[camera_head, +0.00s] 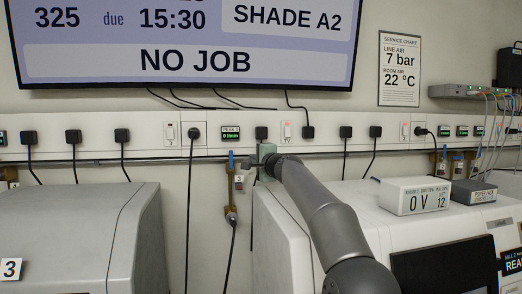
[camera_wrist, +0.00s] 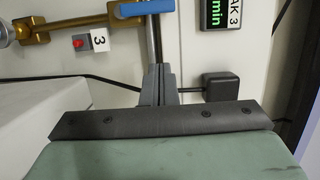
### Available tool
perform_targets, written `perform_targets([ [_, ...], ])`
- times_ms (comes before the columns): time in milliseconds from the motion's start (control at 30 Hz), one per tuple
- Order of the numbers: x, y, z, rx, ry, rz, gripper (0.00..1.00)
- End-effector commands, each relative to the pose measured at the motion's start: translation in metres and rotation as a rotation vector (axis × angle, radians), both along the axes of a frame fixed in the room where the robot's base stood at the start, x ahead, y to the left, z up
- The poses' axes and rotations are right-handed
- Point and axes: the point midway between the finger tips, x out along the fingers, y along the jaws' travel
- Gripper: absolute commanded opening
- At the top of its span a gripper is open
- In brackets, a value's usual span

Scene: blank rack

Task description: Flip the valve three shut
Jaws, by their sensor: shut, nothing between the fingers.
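Valve three is a brass valve (camera_head: 231,190) on the wall with a blue lever (camera_head: 231,160) and a small tag marked 3 (camera_head: 239,180). The lever stands upright, in line with the pipe. The wrist view shows the scene turned sideways: brass body (camera_wrist: 62,27), blue lever (camera_wrist: 146,8) lying along the pipe's line, tag 3 (camera_wrist: 99,40). My gripper (camera_head: 252,161) is just right of the lever in the head view. In the wrist view its fingers (camera_wrist: 159,72) are together and empty, tips pointing toward the lever. I cannot tell whether they touch it.
A red knob (camera_wrist: 79,42) sits beside the tag. A wall rail with plugs and cables (camera_head: 192,134) runs above the valve. A grey machine (camera_head: 80,215) stands left and a white machine (camera_head: 345,197) right, with a narrow gap between them. Another valve (camera_head: 443,162) is farther right.

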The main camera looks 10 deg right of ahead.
Motion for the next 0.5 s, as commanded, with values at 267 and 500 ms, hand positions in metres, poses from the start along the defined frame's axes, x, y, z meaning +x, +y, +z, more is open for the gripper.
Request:
perform_targets([
  [267,0.023,0.031,0.001,0.000,0.001,0.003,0.00],
  [500,0.024,0.045,0.000,0.000,0.000,0.001,0.00],
])
